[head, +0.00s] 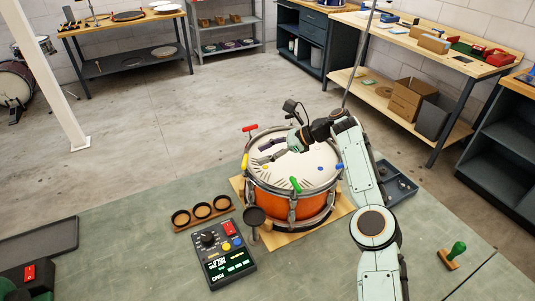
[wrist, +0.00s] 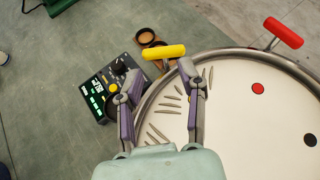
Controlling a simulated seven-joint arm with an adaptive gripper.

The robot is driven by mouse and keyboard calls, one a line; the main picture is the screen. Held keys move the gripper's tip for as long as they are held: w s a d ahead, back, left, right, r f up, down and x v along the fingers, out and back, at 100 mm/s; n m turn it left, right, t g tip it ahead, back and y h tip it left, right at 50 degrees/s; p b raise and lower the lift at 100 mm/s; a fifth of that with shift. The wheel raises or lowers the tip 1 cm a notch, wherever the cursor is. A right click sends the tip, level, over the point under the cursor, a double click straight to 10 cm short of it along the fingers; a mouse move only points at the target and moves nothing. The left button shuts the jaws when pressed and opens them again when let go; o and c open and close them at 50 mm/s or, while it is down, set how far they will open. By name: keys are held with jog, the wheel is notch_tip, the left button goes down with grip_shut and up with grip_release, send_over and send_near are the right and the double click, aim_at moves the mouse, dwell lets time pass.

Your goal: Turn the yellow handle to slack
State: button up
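The yellow handle (wrist: 163,52) is a short T-bar at the drum's rim, lying nearly level across the wrist view. In the head view the yellow handle (head: 245,160) stands at the drum's left edge. My gripper (wrist: 160,74) is open and empty, with its fingers apart over the rim. The right fingertip is close to the handle's right end; I cannot tell if they touch. The left fingertip is short of the handle's left end. The drum (head: 292,203) has an orange shell and a white head with several marks around the edge.
Red (head: 250,127), green (head: 295,184) and blue (head: 339,167) handles also stand on the rim. A control box (head: 224,256) with a lit screen and a holder with three round cups (head: 202,212) stand left of the drum. A green-handled stamp (head: 455,253) stands at right.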

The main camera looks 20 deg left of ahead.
jog(key=s+a+f+n+t+h, duration=0.5)
jog(key=s+a+f+n+h, duration=0.3)
jog(key=a, duration=0.4)
jog(key=n+t, duration=0.9)
jog(key=t, duration=0.2)
send_near(244, 162)
jog(key=shift+h, duration=0.4)
jog(key=x, duration=0.4)
jog(key=shift+w+a, duration=0.15)
jog(key=shift+a, duration=0.2)
jog(key=shift+w+f, duration=0.1)
jog(key=shift+w, duration=0.25)
jog(key=x, duration=0.6)
jog(key=shift+f, duration=0.1)
